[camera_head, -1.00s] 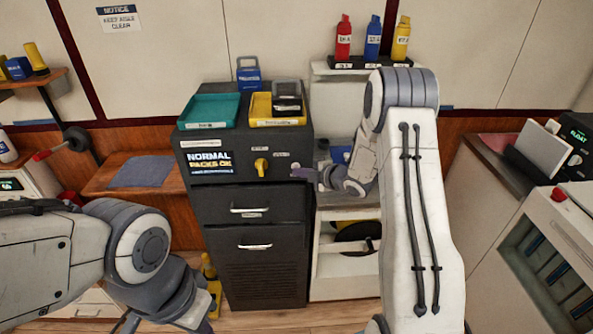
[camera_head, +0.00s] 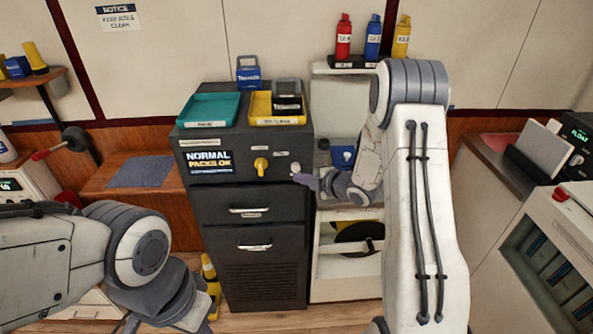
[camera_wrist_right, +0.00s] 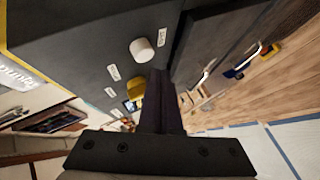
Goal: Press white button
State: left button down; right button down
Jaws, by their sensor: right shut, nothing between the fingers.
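The white button (camera_head: 295,168) is a small round knob on the front of the dark cabinet (camera_head: 250,285), right of the yellow knob (camera_head: 261,166). It also shows in the right wrist view (camera_wrist_right: 142,49), standing out from the dark panel. My right gripper (camera_head: 305,181) is shut and empty, just below and right of the button in the head view. In the right wrist view its dark fingers (camera_wrist_right: 160,85) point toward the panel beside the button, with a small gap in the picture. My left gripper is low at the left, its fingers mostly hidden or cut off.
Teal (camera_head: 208,109) and yellow (camera_head: 279,119) trays sit on the cabinet top. A display (camera_head: 209,162) reads "NORMAL PACKS OK". Two drawer handles (camera_head: 249,210) stick out below. A white shelf unit (camera_head: 332,280) stands to the right, behind my right arm.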

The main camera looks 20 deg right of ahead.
jog(key=s, duration=0.2)
jog(key=s+a+b, duration=0.1)
jog(key=s, duration=0.1)
jog(key=shift+a, duration=0.1)
jog(key=shift+a, duration=0.1)
dwell(0.7)
jog(key=s+a+r+m+g+h, duration=0.45)
jog(key=s+a+m, duration=0.25)
jog(key=s+a, duration=0.45)
jog(key=s+a+r+m+g, duration=0.1)
jog(key=s+a+m+g, duration=0.1)
jog(key=s, duration=0.9)
jog(key=s+a+r+m+g, duration=0.2)
jog(key=s+a+g, duration=0.2)
jog(key=s, duration=0.8)
jog(key=shift+a+r+m+g, duration=0.15)
jog(key=shift+a+m+g, duration=0.15)
jog(key=shift+g, duration=0.35)
